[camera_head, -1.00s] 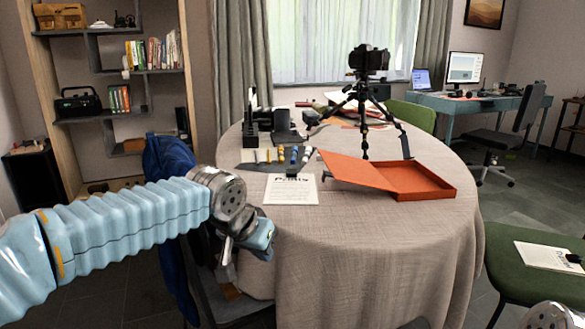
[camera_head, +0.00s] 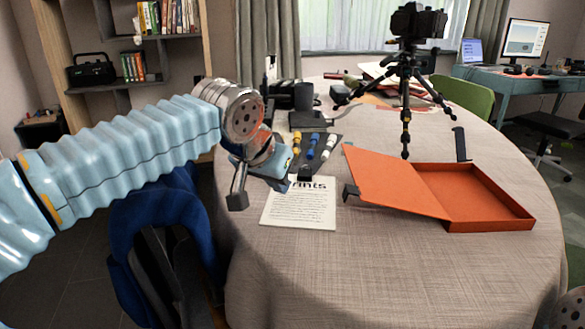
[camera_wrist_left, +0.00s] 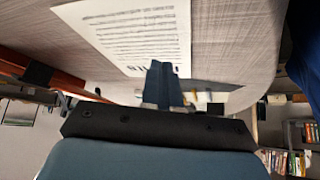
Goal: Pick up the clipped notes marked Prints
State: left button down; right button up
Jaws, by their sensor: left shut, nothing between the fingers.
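The notes marked Prints (camera_head: 300,207) are a white printed sheet lying flat near the left front edge of the round table; part of the heading is hidden. A black clip (camera_head: 304,174) shows at its top edge. The sheet also shows in the left wrist view (camera_wrist_left: 140,32), above my fingers. My left gripper (camera_head: 282,185) hangs at the sheet's upper left, its fingers shut and empty. In the left wrist view the shut fingers (camera_wrist_left: 162,82) overlap the heading's edge; I cannot tell the height between them. My right gripper is out of view.
An open orange box (camera_head: 490,204) lies right of the sheet. Several markers (camera_head: 312,146) on a dark mat lie behind it. A camera tripod (camera_head: 405,100) stands farther back. A blue-draped chair (camera_head: 150,225) is at the table's left. The tablecloth in front (camera_head: 380,275) is clear.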

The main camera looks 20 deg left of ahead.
pick_arm(q)
jog(key=p, duration=0.2)
send_near(307, 173)
jog(key=x, duration=0.5)
jog(key=shift+w+d, duration=0.15)
jog(key=shift+w, duration=0.3)
jog(key=shift+w+f+b, duration=0.3)
jog(key=shift+f+b, duration=0.15)
jog(key=shift+f, duration=0.45)
